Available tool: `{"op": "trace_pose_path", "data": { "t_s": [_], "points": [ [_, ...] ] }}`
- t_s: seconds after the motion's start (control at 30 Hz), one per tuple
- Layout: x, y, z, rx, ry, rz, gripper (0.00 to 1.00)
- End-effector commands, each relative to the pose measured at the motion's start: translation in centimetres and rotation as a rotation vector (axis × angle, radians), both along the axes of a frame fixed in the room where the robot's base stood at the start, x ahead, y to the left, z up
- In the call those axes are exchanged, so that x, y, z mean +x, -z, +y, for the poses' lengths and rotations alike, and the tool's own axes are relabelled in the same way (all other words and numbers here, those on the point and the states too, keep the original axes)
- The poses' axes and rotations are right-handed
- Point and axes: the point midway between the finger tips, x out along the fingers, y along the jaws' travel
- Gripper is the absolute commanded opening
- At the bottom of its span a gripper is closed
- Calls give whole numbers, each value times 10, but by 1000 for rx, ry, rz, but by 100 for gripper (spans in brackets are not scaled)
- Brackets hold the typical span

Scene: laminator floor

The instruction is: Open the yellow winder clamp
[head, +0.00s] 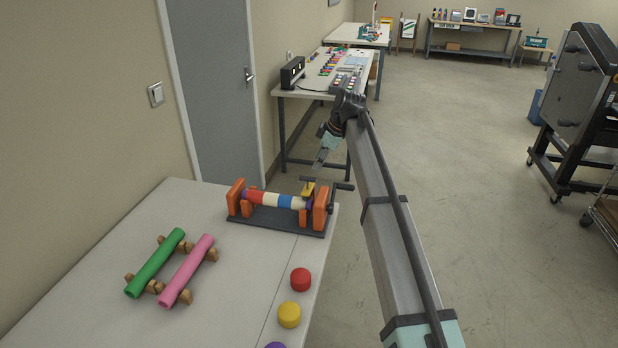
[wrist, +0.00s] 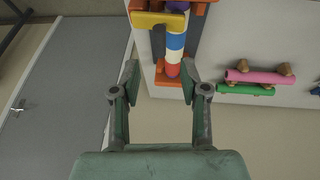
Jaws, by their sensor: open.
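The winder (head: 279,212) stands near the back edge of the pale table, with orange end supports on a dark base. A striped red, white, blue and purple roll lies across it. The yellow clamp (head: 308,189) sits at its right end, and in the wrist view the yellow clamp (wrist: 158,19) crosses the roll at the top of the picture. My gripper (head: 321,160) is above and behind the winder in the head view. In the wrist view my gripper (wrist: 159,78) is open and empty, its fingers apart from the clamp. Whether the clamp is latched cannot be told.
Green (head: 156,262) and pink (head: 187,270) rolls rest on wooden cradles at the table's left. Red (head: 300,279) and yellow (head: 289,314) round pieces lie near the front right edge. A grey door (head: 216,80) is behind.

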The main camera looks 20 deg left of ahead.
Motion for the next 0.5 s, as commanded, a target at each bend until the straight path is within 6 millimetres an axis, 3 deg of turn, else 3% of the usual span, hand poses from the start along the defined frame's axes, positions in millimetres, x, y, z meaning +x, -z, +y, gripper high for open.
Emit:
{"op": "trace_pose_path", "data": {
  "t_s": [0.3,0.5],
  "points": [
    [3,55,25,-1,0,2,44],
    [5,80,35,-1,1,0,44]
  ]
}}
